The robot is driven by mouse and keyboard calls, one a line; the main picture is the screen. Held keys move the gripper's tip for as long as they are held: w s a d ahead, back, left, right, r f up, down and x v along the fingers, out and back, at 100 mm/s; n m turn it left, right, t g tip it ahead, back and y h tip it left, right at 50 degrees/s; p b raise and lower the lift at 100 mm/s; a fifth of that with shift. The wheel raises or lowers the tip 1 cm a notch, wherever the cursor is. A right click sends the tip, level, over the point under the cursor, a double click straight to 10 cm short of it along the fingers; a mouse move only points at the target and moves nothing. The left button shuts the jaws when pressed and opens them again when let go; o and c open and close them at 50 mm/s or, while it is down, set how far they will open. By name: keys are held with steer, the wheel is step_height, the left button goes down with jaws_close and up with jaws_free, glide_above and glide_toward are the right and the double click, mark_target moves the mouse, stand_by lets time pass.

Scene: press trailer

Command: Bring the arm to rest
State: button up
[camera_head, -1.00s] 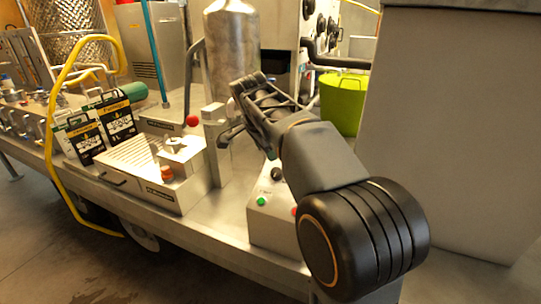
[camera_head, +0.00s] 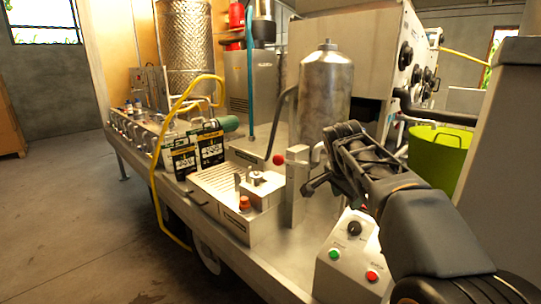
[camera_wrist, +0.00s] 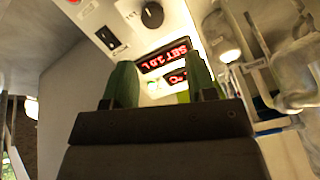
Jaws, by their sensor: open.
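My arm reaches in from the lower right of the head view. My gripper (camera_head: 326,162) is at its end, above the trailer deck, in front of the metal cylinder (camera_head: 326,92) and right of the lever with a red ball knob (camera_head: 279,160). Its fingers are apart and nothing shows between them. In the wrist view, the two green fingertips (camera_wrist: 161,82) stand apart before a panel with a red lit display (camera_wrist: 163,60) and a black knob (camera_wrist: 152,15). I cannot tell whether they touch anything.
A control box (camera_head: 348,257) with green and red buttons stands on the deck below my arm. A green tub (camera_head: 439,153) is behind it at the right. A yellow hose (camera_head: 155,195) hangs over the trailer's left edge. Open floor (camera_head: 75,215) lies at the left.

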steer(key=s+a+f+n+y+p, duration=0.25)
steer(key=s+f+n, duration=0.35)
steer(key=n, duration=0.3)
steer(key=s+a+n+p, duration=0.2)
steer(key=s+p, duration=0.2)
steer(key=s, duration=0.2)
steer(key=s+a+n+p, duration=0.1)
steer(key=s+n+p, duration=0.1)
steer(key=s+p, duration=0.3)
steer(key=s+r+y, duration=0.1)
steer(key=s, duration=0.1)
steer(key=shift+s+a+n, duration=0.3)
steer(key=shift+a, duration=0.1)
